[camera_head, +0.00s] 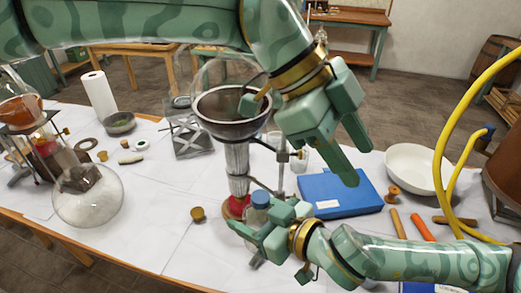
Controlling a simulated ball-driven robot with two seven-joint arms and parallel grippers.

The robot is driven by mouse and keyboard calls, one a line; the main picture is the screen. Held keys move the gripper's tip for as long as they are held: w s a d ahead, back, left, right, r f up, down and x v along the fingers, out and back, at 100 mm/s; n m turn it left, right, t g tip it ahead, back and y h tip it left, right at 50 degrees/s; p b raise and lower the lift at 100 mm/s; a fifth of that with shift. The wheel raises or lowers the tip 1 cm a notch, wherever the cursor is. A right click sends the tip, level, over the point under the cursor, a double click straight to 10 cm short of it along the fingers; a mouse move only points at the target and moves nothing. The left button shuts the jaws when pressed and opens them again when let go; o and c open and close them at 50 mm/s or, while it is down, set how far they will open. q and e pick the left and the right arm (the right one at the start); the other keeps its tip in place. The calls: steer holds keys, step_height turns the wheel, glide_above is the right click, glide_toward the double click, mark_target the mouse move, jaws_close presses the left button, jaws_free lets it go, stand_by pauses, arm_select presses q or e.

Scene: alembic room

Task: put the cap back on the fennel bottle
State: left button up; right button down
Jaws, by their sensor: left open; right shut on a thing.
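A small pale bottle (256,215) stands near the table's front middle, with a blue cap (261,198) appearing to sit on its top. I cannot read a label, so I cannot confirm that it is the fennel bottle. My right gripper (246,236) is shut on this bottle, coming from the right, and hides its lower part. My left gripper (358,166) is open and empty, above and to the right of the bottle, over the blue book-like box (340,195).
A metal column with a dark bowl (235,122) stands right behind the bottle. A round glass flask (88,195) and a cork-like stopper (198,214) are to the left. A white bowl (412,165) and tools lie right. White table between flask and bottle is mostly clear.

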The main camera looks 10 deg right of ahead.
arm_select(q)
steer(key=w+a+f+t+y, duration=0.2)
steer(key=w+a+f+y, duration=0.15)
steer(key=a, duration=0.25)
steer(key=t+y, duration=0.2)
steer(key=y, duration=0.1)
glide_above(261, 195)
steer(key=shift+a, duration=0.1)
steer(key=shift+f, duration=0.1)
steer(key=shift+f, duration=3.95)
steer(key=shift+s, duration=0.1)
steer(key=shift+c, duration=0.4)
jaws_close()
